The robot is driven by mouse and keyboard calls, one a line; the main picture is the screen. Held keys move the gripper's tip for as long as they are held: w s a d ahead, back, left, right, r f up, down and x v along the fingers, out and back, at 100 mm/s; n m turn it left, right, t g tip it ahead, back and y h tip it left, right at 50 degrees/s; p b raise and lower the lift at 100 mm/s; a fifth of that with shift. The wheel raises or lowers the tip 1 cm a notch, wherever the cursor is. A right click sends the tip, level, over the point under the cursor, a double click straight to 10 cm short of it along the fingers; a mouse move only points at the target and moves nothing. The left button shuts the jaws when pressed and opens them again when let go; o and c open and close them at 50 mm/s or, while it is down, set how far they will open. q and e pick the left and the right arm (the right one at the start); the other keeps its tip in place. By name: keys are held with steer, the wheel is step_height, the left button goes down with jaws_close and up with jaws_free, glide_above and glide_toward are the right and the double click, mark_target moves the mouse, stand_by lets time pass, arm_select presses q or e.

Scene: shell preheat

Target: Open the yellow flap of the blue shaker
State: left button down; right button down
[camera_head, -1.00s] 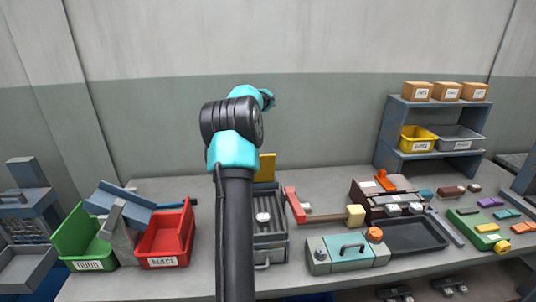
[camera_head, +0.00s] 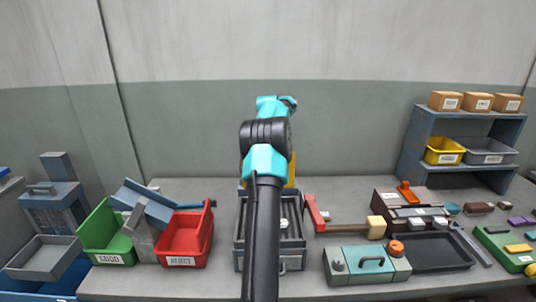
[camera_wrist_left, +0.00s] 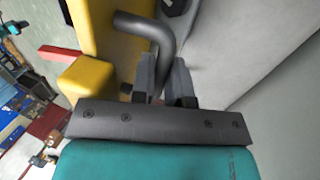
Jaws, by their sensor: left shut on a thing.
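The shaker is a dark blue-grey box (camera_head: 240,232) with a slatted top, on the bench behind my left arm, which hides much of it. Its yellow flap (camera_head: 291,172) stands up at the far end, showing on both sides of the arm. In the left wrist view the flap (camera_wrist_left: 98,30) is a yellow panel with a bent dark bar handle (camera_wrist_left: 150,27). My left gripper (camera_wrist_left: 164,78) is shut on this handle, with the bar between its fingers. In the head view the fingertips are hidden. My right gripper is not in view.
A red bin (camera_head: 184,240) and a green bin (camera_head: 106,232) stand left. A black tray (camera_head: 440,250) and a shelf (camera_head: 465,145) are at right. A wall is behind.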

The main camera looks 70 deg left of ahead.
arm_select(q)
steer(key=shift+a+f, duration=0.1)
steer(key=shift+f, duration=0.3)
steer(key=c, duration=1.1)
jaws_free()
